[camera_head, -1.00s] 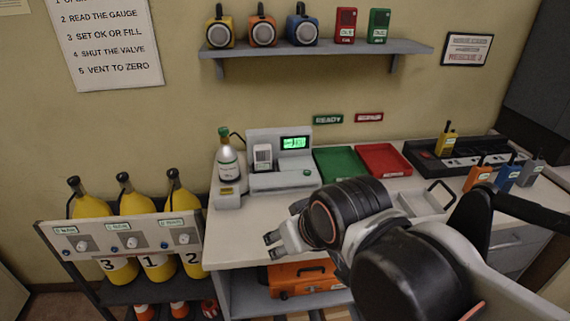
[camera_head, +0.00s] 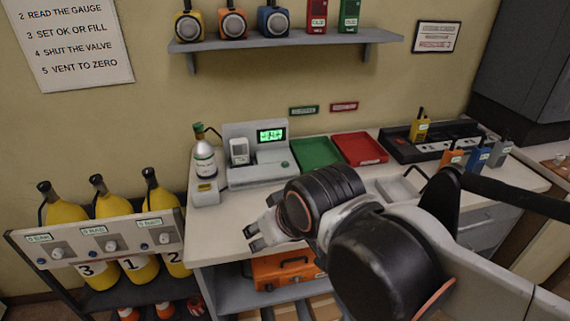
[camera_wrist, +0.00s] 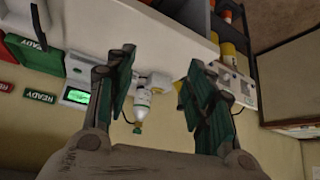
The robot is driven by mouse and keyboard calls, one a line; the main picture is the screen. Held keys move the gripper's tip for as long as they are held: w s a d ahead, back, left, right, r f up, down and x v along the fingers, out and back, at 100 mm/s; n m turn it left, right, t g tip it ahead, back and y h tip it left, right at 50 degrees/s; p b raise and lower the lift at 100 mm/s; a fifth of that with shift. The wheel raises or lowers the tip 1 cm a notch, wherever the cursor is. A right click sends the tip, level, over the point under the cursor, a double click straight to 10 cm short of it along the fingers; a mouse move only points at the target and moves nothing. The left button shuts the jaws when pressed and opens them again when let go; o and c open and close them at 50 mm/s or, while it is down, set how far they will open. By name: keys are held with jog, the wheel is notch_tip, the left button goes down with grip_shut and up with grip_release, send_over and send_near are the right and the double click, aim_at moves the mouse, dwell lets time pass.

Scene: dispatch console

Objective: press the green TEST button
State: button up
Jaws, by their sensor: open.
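The grey console unit (camera_head: 238,178) stands on the white counter with a lit green display (camera_head: 271,135) and a pale handset (camera_head: 239,151) in its cradle. A small green button (camera_head: 285,163) shows at the front right of its base; its lettering is too small to read. My gripper (camera_head: 252,238) is open and empty over the counter's front edge, in front of the console and apart from it. In the wrist view, which looks turned over, my open gripper (camera_wrist: 160,75) has the white bottle (camera_wrist: 142,98) between its fingers, farther off, and the display (camera_wrist: 76,96) left of them.
The bottle (camera_head: 204,160) stands left of the console. Green (camera_head: 316,165) and red (camera_head: 361,162) trays lie to its right, with radios (camera_head: 452,155) farther right. Yellow cylinders (camera_head: 110,208) stand in a rack at left. A speaker shelf (camera_head: 290,44) hangs above.

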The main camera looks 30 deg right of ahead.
grip_shut()
dwell(1.1)
